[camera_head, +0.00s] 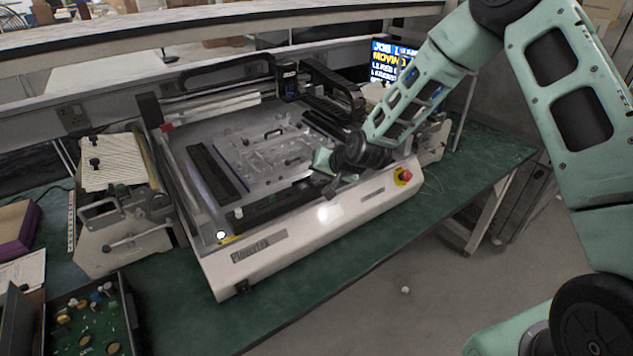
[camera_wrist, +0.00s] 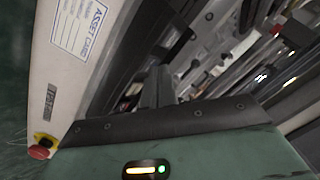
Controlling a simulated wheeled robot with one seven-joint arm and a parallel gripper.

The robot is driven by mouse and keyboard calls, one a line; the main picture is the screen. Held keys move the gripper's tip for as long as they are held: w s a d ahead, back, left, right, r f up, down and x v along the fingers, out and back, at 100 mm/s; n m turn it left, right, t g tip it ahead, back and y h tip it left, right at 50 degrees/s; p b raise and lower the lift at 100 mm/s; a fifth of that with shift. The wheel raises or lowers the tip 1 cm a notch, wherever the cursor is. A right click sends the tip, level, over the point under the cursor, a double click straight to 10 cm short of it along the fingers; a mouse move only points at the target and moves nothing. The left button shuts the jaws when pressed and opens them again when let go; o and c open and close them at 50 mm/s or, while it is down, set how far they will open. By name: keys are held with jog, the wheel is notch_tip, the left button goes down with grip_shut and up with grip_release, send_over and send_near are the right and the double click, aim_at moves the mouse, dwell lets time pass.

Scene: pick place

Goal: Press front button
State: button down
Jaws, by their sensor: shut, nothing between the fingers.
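A white-framed machine (camera_head: 262,260) stands on the green table, with a long front panel. A red round button on a yellow base (camera_head: 404,175) sits at the right end of that panel. The same red button shows at the lower left of the wrist view (camera_wrist: 40,152). My gripper (camera_head: 331,188) is shut and empty, above the front edge of the machine, left of the red button and apart from it. A small white round spot (camera_head: 221,235) shows at the panel's left corner. I cannot tell whether it is a button. My wrist housing covers the bottom of the wrist view.
The machine's flat bed (camera_head: 262,150) holds clear parts behind my gripper. A black gantry (camera_head: 287,82) crosses the back. A screen (camera_head: 390,62) stands behind my arm. A smaller device (camera_head: 120,225) and a dark box of parts (camera_head: 85,330) are left. Floor in front is mostly clear.

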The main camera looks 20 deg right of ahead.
aim_at(319, 184)
dwell(0.4)
jog(key=shift+r+p, duration=0.45)
jog(key=shift+r, duration=0.35)
notch_tip(319, 184, up, 5)
jog(key=p, duration=0.3)
dwell(0.6)
